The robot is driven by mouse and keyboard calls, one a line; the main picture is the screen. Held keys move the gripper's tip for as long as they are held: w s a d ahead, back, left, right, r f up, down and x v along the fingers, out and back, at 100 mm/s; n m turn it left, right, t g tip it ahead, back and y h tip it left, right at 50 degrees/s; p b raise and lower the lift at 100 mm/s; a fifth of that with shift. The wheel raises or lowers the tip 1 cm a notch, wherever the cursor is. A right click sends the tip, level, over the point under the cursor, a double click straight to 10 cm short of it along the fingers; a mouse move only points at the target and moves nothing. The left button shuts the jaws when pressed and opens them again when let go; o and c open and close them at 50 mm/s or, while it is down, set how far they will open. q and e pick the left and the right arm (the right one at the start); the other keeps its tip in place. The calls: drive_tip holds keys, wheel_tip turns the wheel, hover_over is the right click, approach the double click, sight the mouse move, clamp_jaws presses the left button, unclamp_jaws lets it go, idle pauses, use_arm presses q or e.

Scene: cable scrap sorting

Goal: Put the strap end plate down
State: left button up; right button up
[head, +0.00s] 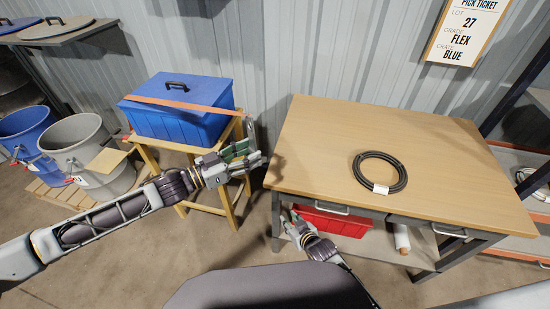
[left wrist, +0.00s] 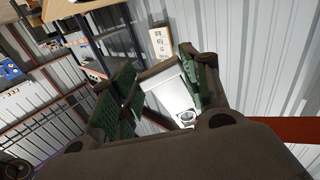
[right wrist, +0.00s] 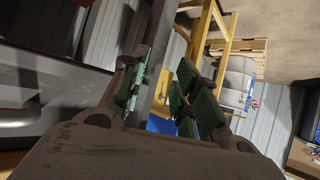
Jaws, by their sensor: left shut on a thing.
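My left gripper (head: 248,158) is shut on the strap end plate (head: 250,132), at the right end of the blue crate. In the left wrist view the pale metal plate (left wrist: 170,92) sits between the green finger pads, with a round fitting near its lower end. An orange strap (head: 180,103) lies across the front of the blue crate's lid and runs toward the plate. The blue crate (head: 180,125) is closed and stands on a wooden stand (head: 150,158). My right gripper (head: 293,218) is low by the workbench's left front corner. Its pads (right wrist: 165,95) are apart and empty.
The workbench (head: 310,130) on the right holds a black cable coil (head: 380,172) with a white tag; the rest of its top is clear. A red bin (head: 335,220) is below. Blue (head: 25,135) and grey (head: 80,150) buckets stand left. A pick ticket (head: 462,30) hangs behind.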

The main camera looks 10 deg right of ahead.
drive_tip(key=w+a+r+t+y, duration=0.1)
drive_tip(key=a+r, duration=0.1)
drive_tip(key=r, duration=0.8)
drive_tip(key=a+r+t+y, duration=0.1)
drive_tip(key=a+r+t, duration=0.15)
drive_tip(key=r, duration=0.75)
use_arm(q)
drive_tip(key=shift+s+d, duration=0.1)
use_arm(e)
drive_tip(key=t+y, duration=0.2)
approach(252, 130)
drive_tip(key=shift+s+d+f, duration=0.4)
drive_tip(key=shift+s+f, duration=0.05)
drive_tip(key=shift+s, duration=0.25)
drive_tip(key=shift+w, duration=0.15)
drive_tip(key=shift+x, duration=5.9)
drive_tip(key=shift+a, duration=0.1)
drive_tip(key=shift+c, duration=0.4)
clamp_jaws()
use_arm(q)
drive_tip(key=o, duration=1.4)
drive_tip(key=shift+o, duration=0.2)
